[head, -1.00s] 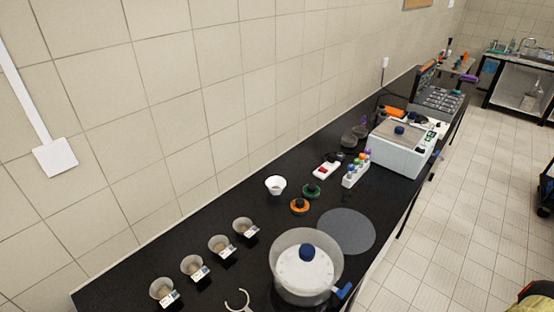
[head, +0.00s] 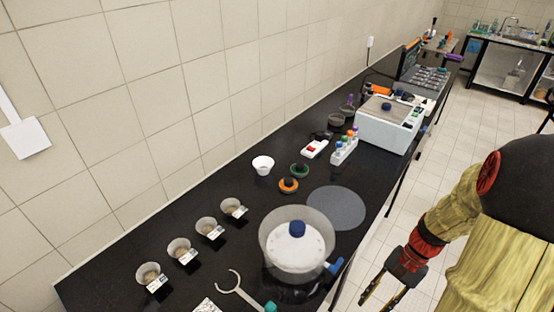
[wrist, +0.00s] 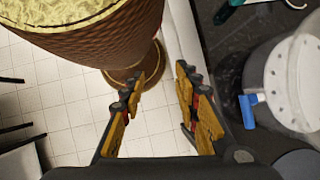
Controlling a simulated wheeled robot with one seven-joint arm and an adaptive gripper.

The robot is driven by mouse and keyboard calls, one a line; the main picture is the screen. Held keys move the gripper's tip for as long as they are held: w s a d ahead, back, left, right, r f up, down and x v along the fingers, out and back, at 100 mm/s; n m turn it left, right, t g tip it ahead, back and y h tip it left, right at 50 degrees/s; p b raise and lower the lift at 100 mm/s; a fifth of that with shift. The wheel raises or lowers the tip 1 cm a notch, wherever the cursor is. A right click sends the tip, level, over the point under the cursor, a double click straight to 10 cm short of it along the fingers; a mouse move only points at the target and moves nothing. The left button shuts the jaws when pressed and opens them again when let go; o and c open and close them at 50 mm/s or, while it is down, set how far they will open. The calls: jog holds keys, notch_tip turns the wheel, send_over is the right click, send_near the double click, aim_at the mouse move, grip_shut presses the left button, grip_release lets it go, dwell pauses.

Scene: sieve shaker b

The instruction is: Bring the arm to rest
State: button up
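My gripper (head: 383,290) is in the head view at the lower right, off the front edge of the black bench (head: 150,236) and over the floor. In the wrist view my gripper (wrist: 158,105) shows two yellow and black fingers spread apart with nothing between them. Tiled floor and a part of my own body lie beyond the fingers. The sieve vessel (head: 272,240), clear-walled with a white perforated plate, blue knob and blue side handle, stands on the bench left of my gripper. It also shows in the wrist view at the right (wrist: 282,75).
Several small cups (head: 179,250) with labels line the bench's left part. A white bowl (head: 263,165), orange and green knobbed pieces, a tube rack (head: 344,149) and a white box-shaped machine (head: 388,124) stand farther back. A forked tool (head: 236,285) lies near the front. The floor beside the bench is clear.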

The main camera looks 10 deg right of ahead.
jog(key=w+a+r+n+t+h+b, duration=0.2)
jog(key=a+r+n+t+h+b, duration=0.3)
jog(key=a+r+n, duration=0.7)
jog(key=shift+w+a+r+t+h+b, duration=0.35)
jog(key=shift+a+r+t+b, duration=0.8)
jog(key=shift+a+r, duration=1.1)
jog(key=shift+d+r, duration=0.35)
